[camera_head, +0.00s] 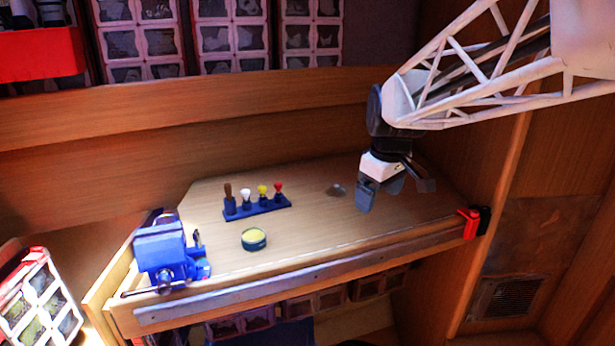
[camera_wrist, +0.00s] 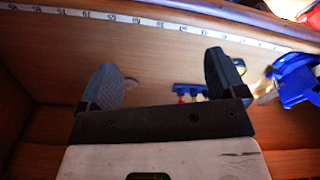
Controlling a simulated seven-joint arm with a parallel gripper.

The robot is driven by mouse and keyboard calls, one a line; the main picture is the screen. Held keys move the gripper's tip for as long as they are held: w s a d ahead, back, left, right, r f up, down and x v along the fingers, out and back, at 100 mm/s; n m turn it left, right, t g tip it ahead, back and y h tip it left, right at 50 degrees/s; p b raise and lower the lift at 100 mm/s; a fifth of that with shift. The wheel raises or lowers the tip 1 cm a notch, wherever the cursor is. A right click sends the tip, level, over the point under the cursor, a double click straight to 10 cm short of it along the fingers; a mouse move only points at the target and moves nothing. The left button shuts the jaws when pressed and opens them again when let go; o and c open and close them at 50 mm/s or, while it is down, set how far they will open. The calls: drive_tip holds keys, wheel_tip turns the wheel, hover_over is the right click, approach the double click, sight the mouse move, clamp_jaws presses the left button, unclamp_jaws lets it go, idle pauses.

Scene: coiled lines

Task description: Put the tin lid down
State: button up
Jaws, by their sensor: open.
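A round open tin (camera_head: 254,240) with pale yellow contents stands nearer the bench front, left of the lid.
A blue rack (camera_head: 258,208) holds several coloured-handled tools behind the tin. A blue vise (camera_head: 165,250) sits at the bench's left end. A red and black clamp (camera_head: 474,222) is at the right front corner. A metal strip (camera_head: 270,291) runs along the front edge. The middle is clear.

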drive_tip(key=w+a+f+n+g, duration=0.15)
drive_tip(key=w+n, duration=0.35)
drive_tip(key=w, duration=1.3)
drive_tip(key=n, duration=0.5)
approach(336, 189)
drive_tip(key=shift+w+d+f+y, duration=0.4)
drive_tip(key=shift+w+d+f, duration=0.1)
drive_tip(key=shift+w+f, duration=0.15)
drive_tip(key=shift+a+f, duration=0.2)
drive_tip(key=shift+f, duration=1.1)
drive_tip(key=shift+s, duration=0.1)
drive_tip(key=shift+a+f, duration=0.25)
drive_tip(key=shift+f, duration=1)
drive_tip(key=shift+a+f, duration=0.2)
drive_tip(key=shift+f, duration=1.1)
